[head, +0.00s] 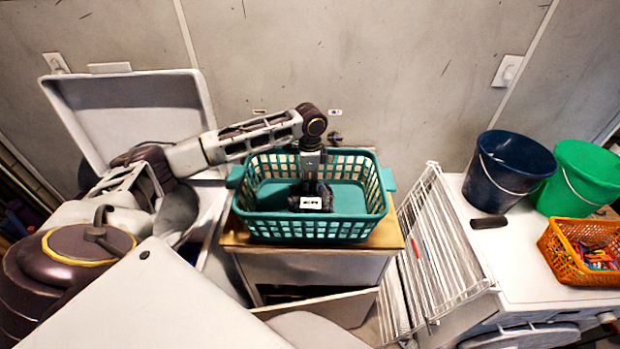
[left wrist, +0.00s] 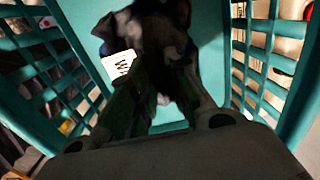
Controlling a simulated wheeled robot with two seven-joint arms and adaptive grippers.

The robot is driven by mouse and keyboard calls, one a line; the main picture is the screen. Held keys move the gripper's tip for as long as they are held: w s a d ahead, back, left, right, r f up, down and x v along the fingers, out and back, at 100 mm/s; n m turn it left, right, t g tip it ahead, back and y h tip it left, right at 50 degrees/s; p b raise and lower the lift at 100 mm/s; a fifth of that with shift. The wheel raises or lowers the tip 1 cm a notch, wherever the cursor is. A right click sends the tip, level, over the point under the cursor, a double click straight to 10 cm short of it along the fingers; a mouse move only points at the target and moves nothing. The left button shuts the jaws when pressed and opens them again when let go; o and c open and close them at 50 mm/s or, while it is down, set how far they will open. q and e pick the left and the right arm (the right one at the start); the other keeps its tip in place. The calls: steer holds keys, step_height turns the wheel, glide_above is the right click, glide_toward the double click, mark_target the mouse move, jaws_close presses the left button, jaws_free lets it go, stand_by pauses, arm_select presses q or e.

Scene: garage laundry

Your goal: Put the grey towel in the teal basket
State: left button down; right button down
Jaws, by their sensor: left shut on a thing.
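The teal basket (head: 260,228) stands upright on a small cabinet in the middle of the head view. Its lattice walls also fill both sides of the left wrist view (left wrist: 75,15). My left gripper (head: 312,188) reaches down into the basket from above and is shut on the dark grey towel (head: 325,194). The bunched towel also shows between the fingers in the left wrist view (left wrist: 150,32), over the teal floor. I cannot tell whether it touches the floor. A white label (head: 311,203) with dark letters shows against the towel. My right gripper is not in view.
The wooden-topped cabinet (head: 390,236) bears the basket. A white wire rack (head: 430,250) leans close on the right. A navy bucket (head: 508,170), a green bucket (head: 582,175) and an orange basket (head: 565,262) stand farther right. An open-lidded washer (head: 135,115) is at left.

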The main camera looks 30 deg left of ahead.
arm_select(q)
steer(key=shift+f, duration=0.15)
steer(key=c, duration=1.3)
jaws_free()
steer(key=shift+r, duration=4.55)
steer(key=shift+d+f, duration=0.1)
